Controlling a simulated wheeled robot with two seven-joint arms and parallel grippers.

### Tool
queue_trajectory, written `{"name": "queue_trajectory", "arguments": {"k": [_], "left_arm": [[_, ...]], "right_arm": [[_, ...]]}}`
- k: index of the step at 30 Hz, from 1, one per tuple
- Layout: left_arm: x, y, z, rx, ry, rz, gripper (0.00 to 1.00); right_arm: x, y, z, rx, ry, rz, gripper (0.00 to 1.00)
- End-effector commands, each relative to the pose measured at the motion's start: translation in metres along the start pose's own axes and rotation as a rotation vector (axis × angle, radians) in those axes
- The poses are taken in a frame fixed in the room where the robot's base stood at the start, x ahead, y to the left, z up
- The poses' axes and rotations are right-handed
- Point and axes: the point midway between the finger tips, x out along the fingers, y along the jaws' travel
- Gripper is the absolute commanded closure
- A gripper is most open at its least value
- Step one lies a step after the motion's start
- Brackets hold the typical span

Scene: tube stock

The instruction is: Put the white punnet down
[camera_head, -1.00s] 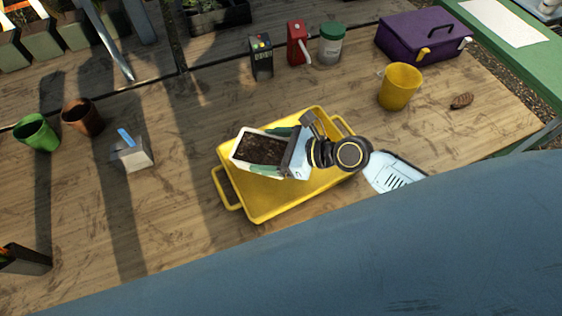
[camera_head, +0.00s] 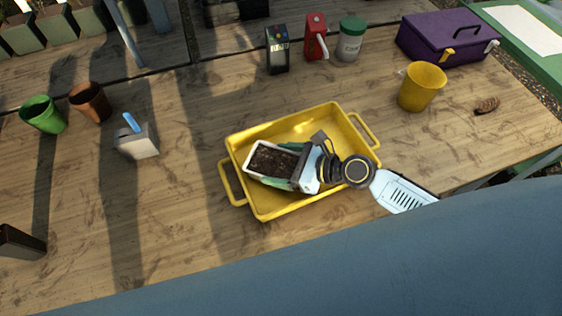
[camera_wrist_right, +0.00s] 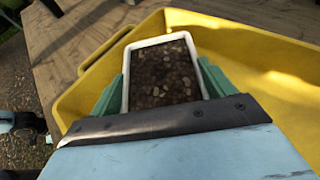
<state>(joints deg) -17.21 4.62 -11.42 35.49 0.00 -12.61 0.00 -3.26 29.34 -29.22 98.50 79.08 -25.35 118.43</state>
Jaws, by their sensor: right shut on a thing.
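The white punnet (camera_head: 247,158), filled with dark soil, is inside the yellow tray (camera_head: 235,148) in the head view, in its lower left part. My right gripper (camera_head: 285,170) is shut on the punnet, with green fingers along its two sides. In the right wrist view the punnet (camera_wrist_right: 125,85) sits between the fingers (camera_wrist_right: 160,85), with the tray's yellow wall (camera_wrist_right: 90,65) around it. Whether its base touches the tray floor is hidden.
The tray's upper right part is empty.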

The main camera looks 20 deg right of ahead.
Motion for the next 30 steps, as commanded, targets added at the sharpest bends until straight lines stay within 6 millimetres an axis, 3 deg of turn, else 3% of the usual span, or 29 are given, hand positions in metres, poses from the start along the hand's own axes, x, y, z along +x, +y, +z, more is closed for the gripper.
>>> {"name": "queue_trajectory", "arguments": {"k": [1,5,14,17,30], "left_arm": [[0.002,0.000,0.000,0.000,0.000,0.000,0.35],[0.001,0.000,0.000,0.000,0.000,0.000,0.35],[-0.002,0.000,-0.001,0.000,0.000,0.000,0.35],[-0.002,0.000,-0.001,0.000,0.001,0.001,0.35],[0.000,0.001,-0.001,0.001,0.001,0.001,0.35]], "right_arm": [[0.001,0.000,-0.002,0.001,0.001,0.000,0.17],[0.000,0.000,-0.001,0.001,0.001,0.000,0.00],[-0.001,0.000,0.003,0.001,0.001,0.001,0.00],[-0.013,0.000,0.000,0.002,0.004,0.000,0.00],[-0.102,0.001,-0.001,0.003,0.004,0.001,0.00]]}}
